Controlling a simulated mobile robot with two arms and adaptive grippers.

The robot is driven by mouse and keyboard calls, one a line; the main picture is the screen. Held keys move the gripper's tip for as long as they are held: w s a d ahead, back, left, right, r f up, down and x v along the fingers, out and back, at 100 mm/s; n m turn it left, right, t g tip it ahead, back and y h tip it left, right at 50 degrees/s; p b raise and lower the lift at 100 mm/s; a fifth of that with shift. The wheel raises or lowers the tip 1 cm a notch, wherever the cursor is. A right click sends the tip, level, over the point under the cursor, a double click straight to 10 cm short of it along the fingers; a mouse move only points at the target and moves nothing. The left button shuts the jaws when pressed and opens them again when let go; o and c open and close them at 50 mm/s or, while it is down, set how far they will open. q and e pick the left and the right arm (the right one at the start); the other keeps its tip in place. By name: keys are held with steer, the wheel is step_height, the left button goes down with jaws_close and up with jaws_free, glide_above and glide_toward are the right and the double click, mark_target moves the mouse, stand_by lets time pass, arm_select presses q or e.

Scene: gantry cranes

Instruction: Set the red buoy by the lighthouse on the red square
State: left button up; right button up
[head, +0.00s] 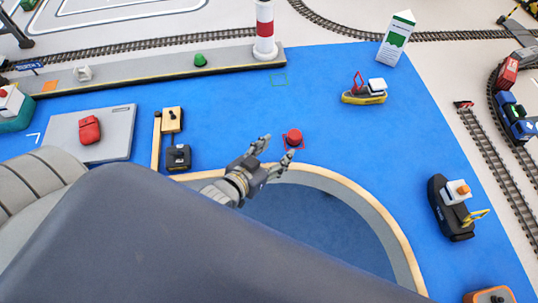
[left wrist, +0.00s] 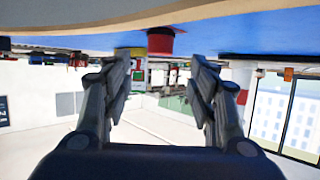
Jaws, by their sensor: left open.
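The red buoy (head: 293,136) stands upright within the red square outline (head: 286,148) on the blue mat. The lighthouse (head: 264,30), with red and white bands, stands farther back at the end of the grey quay. My left gripper (head: 278,147) is open and empty, its fingers spread just in front of and to the left of the buoy. In the left wrist view, the picture looks upside down. The red buoy (left wrist: 160,41) shows there beyond the open fingertips of the left gripper (left wrist: 161,65), apart from them. My right gripper is not in view.
A green buoy (head: 200,59) sits on the quay (head: 130,72). A yellow boat (head: 364,97) and dark tug (head: 450,208) are right. A curved pale rim (head: 375,210) lies in front. Blue mat is clear around the buoy.

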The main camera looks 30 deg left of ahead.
arm_select(q)
steer(key=shift+v, duration=1.25)
